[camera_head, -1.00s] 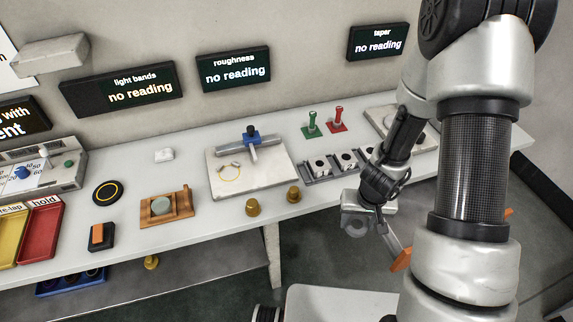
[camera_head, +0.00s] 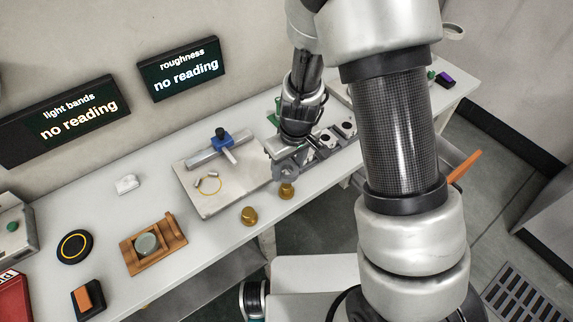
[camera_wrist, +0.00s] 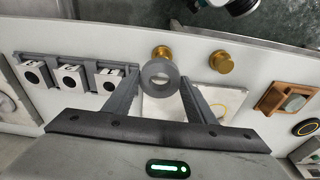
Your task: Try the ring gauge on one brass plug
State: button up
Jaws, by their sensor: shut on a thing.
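My gripper (camera_wrist: 158,78) is shut on the grey ring gauge (camera_wrist: 147,77), which sits between its fingertips with the hole facing the wrist camera. One brass plug (camera_wrist: 162,52) shows just beyond the ring in the wrist view, partly covered by it. A second brass plug (camera_wrist: 221,62) stands to its right, clear of the gripper. In the head view the plugs stand at the bench's front edge, one (camera_head: 287,190) close by my gripper (camera_head: 285,168) and one (camera_head: 248,216) further left. The ring is hard to make out there.
A rack of white blocks with dark holes (camera_wrist: 70,77) lies left of my gripper in the wrist view. A pale plate (camera_head: 205,204) with a blue-topped stand is left of the arm. A wooden holder (camera_head: 172,252) and black disc (camera_head: 75,246) are further left. Displays read "no reading".

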jog(key=shift+a, duration=0.2)
jog(key=b, duration=0.4)
send_over(286, 185)
jog(key=shift+s+d+f, duration=0.1)
jog(key=shift+f, duration=1.05)
jog(key=shift+s+d+f, duration=0.1)
jog(key=shift+f, duration=1.4)
jog(key=shift+f+b, duration=0.2)
jog(key=shift+b, duration=0.5)
jog(key=o, duration=1.2)
jog(key=r, duration=0.5)
jog(key=s+d+r+p, duration=0.1)
jog(key=r, duration=0.5)
jog(key=s+r+p, duration=0.1)
jog(key=r, duration=0.5)
jog(key=shift+s+d+r, duration=0.1)
jog(key=shift+d+r, duration=0.05)
jog(key=shift+d, duration=0.05)
